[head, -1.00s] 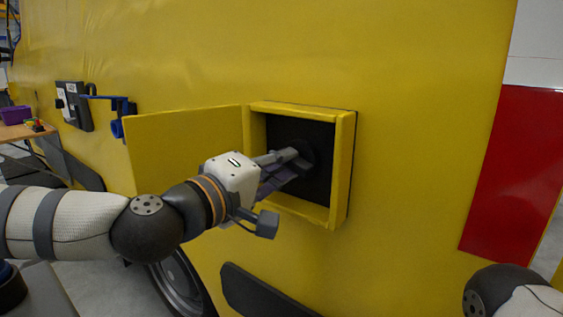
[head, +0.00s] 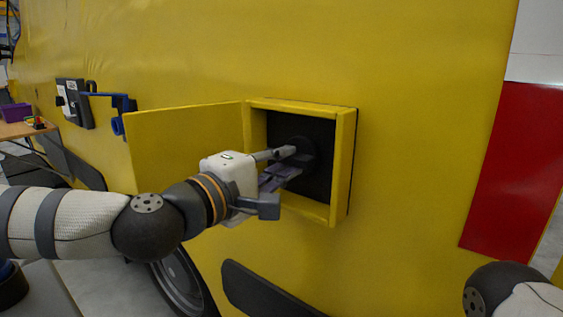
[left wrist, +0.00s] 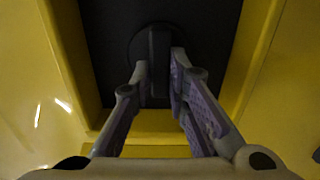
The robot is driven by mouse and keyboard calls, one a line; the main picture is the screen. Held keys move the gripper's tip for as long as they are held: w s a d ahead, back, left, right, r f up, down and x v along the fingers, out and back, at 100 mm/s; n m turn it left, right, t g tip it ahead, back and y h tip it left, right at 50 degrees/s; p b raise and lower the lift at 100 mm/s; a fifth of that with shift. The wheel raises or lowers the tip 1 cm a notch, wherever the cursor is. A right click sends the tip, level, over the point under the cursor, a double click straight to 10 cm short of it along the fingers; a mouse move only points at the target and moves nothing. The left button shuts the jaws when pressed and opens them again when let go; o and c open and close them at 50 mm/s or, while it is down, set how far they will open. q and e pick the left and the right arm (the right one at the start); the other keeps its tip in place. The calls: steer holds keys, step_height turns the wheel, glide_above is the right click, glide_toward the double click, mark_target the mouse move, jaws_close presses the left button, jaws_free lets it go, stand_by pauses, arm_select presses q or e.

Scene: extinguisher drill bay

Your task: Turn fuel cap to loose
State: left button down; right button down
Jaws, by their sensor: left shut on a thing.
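The fuel cap (left wrist: 158,42) is a dark round disc with a raised grip bar, set on the black back panel of a yellow recessed box. It also shows in the head view (head: 306,148), partly hidden by my fingers. My left gripper (head: 295,162) reaches into the box from the left. In the left wrist view its two fingers (left wrist: 159,82) stand on either side of the bar, shut on it. The cap's markings are too dark to read. My right gripper is out of view; only part of the right arm shows at lower right.
The box's yellow frame (head: 343,165) surrounds my left fingers closely. Its yellow door (head: 185,148) stands open to the left, behind my wrist. A blue bracket (head: 118,115) and dark box sit further left. The yellow wall right of the box is clear.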

arm_select(q)
steer(key=c, duration=1.6)
jaws_free()
steer(key=shift+o, duration=0.2)
steer(key=v, duration=0.7)
steer(key=shift+s, duration=0.25)
steer(key=shift+a, duration=0.15)
